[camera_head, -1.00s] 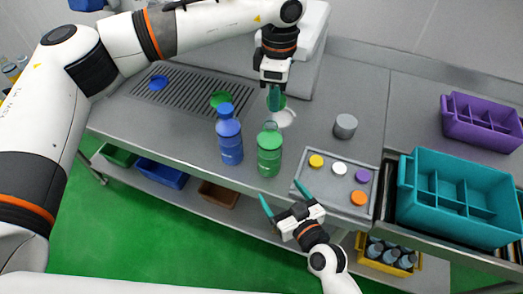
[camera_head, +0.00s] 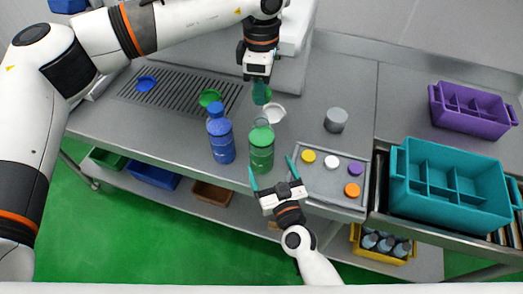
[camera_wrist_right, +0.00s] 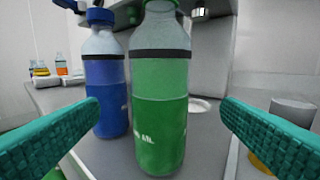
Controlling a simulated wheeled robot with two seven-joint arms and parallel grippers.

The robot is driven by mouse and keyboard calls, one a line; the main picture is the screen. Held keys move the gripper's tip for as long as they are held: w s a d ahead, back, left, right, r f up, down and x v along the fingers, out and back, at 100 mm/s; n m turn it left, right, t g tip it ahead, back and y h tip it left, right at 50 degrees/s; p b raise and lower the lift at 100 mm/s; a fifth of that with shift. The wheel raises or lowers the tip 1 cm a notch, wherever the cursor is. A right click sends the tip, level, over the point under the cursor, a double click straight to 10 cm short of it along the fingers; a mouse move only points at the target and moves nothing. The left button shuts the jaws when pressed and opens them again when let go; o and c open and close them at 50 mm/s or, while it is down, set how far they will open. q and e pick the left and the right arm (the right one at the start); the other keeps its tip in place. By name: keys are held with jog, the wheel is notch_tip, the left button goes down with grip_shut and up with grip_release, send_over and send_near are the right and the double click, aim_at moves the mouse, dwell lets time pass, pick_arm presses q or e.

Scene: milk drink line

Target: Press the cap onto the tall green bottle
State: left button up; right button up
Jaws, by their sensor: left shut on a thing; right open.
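The tall green bottle (camera_head: 261,153) stands upright near the table's front edge, and in the right wrist view (camera_wrist_right: 160,105) it is straight ahead between the fingers. Its top is cut off there, and I cannot tell what sits on its neck. My right gripper (camera_head: 271,174) is open and empty just in front of the bottle, fingers pointing at it, not closed on it. My left gripper (camera_head: 261,92) is shut on a green cap (camera_head: 262,97), mostly hidden by the fingers, above the table behind the bottle.
A blue bottle (camera_head: 221,141) stands close at left. A white disc (camera_head: 274,113) lies behind the green bottle. A tray (camera_head: 330,197) of coloured caps is at right, near a grey cylinder (camera_head: 336,120) and a teal crate (camera_head: 452,215). Another green cap (camera_head: 209,98) lies on the grate.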

aim_at(261, 118)
jog(key=x, duration=1)
jog(key=shift+c, duration=0.5)
jog(key=c, duration=1.4)
pick_arm(q)
jog(key=shift+f, duration=2.55)
pick_arm(e)
jog(key=shift+f, duration=0.1)
pick_arm(q)
jog(key=shift+f, duration=0.85)
jog(key=shift+f, duration=0.6)
jog(key=o, duration=1)
